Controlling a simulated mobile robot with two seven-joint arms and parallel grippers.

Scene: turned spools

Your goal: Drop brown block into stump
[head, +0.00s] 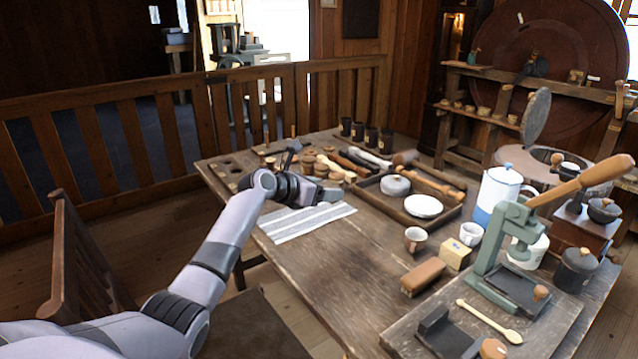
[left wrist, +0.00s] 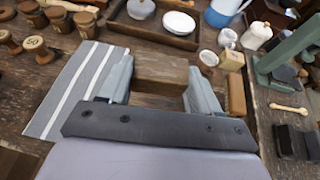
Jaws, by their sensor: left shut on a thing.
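My left gripper (left wrist: 160,82) is shut on a brown wooden block (left wrist: 160,70), which sits between its two grey fingers. In the head view my left gripper (head: 326,194) is over the table beside the striped cloth, and the block cannot be made out there. Several turned wooden spools and short round wooden pieces (head: 308,168) stand beyond the gripper; they also show at the left of the left wrist view (left wrist: 35,47). I cannot tell which of them is the stump. My right gripper is not in view.
A grey striped cloth (head: 300,222) lies on the wooden table (head: 345,275). A tray (head: 408,208) with a white bowl (head: 424,205) is right of the gripper. A brown brush-like block (head: 423,276), a mug (head: 415,239) and a green press (head: 500,238) stand further right. The front middle is bare.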

